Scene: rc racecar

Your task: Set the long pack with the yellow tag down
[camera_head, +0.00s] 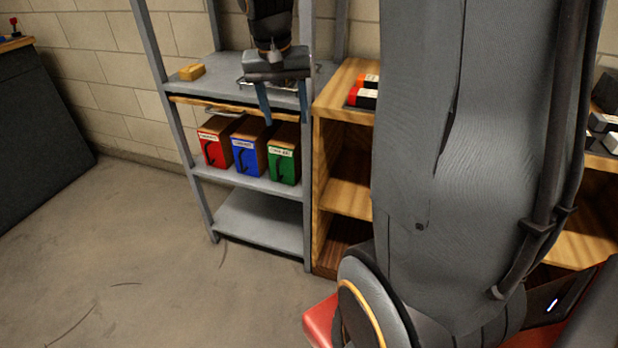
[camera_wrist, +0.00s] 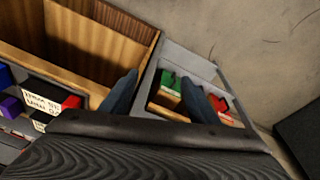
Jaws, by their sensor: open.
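My gripper (camera_head: 286,121) is open in front of the grey shelf unit, with its two blue fingers pointing down. In the wrist view (camera_wrist: 158,74) the fingers are apart and I see nothing held between them. I cannot make out a long pack with a yellow tag in either view. An orange-ended dark pack (camera_head: 369,80) and a red-ended dark pack (camera_head: 362,97) lie on top of the wooden cabinet, right of my gripper and partly hidden by my arm. Dark packs with a white label (camera_wrist: 40,99) show at the left of the wrist view.
The grey shelf unit (camera_head: 225,70) has a yellow-orange block (camera_head: 192,72) on top. Red (camera_head: 214,148), blue (camera_head: 247,155) and green (camera_head: 283,162) boxes stand below. The wooden cabinet (camera_head: 345,197) adjoins it. The lowest grey shelf (camera_head: 265,224) is bare; floor is clear at left.

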